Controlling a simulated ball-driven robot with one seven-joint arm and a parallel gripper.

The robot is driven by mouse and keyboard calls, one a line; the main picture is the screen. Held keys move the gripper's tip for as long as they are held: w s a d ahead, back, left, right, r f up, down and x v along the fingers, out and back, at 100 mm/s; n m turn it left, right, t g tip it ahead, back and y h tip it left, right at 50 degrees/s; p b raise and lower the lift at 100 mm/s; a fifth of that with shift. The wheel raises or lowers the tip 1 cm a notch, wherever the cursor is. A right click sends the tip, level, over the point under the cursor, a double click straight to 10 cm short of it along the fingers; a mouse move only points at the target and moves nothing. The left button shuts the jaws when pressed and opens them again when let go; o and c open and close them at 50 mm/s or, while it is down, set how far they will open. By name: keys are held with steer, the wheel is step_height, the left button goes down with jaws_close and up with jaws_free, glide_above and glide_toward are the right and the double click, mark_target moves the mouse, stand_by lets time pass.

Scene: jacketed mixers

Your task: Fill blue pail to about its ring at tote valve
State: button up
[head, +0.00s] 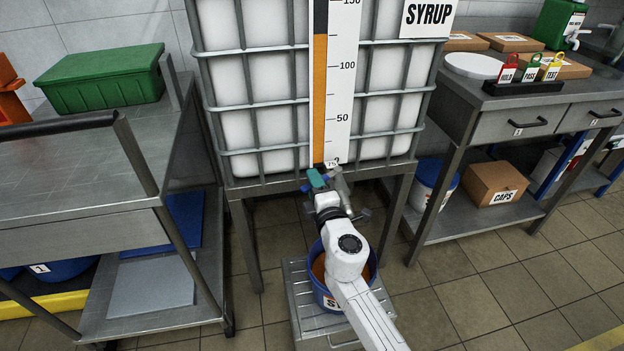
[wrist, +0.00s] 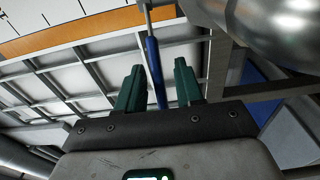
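The syrup tote (head: 255,85) is a white caged tank on a steel stand. My gripper (head: 318,180) is at the valve (head: 342,187) on its lower front. In the wrist view, the blue valve lever (wrist: 154,72) stands between the two green fingers of my gripper (wrist: 158,88). The fingers are apart, with narrow gaps beside the lever. The blue pail (head: 374,268) stands below the valve, partly hidden by my arm. Amber syrup (head: 319,268) shows inside it. Its ring and exact level are hidden, and I cannot tell whether syrup is flowing.
The pail stands on a slatted metal platform (head: 296,275). The tote's gauge (head: 320,100) shows amber up to roughly 130. A steel bench with a green bin (head: 105,80) is at left. A bench with boxes and tags (head: 530,68) is at right. Tiled floor is free at lower right.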

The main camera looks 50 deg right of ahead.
steer(key=v, duration=0.8)
steer(key=shift+s+a+b, duration=0.2)
steer(key=shift+s+b, duration=0.15)
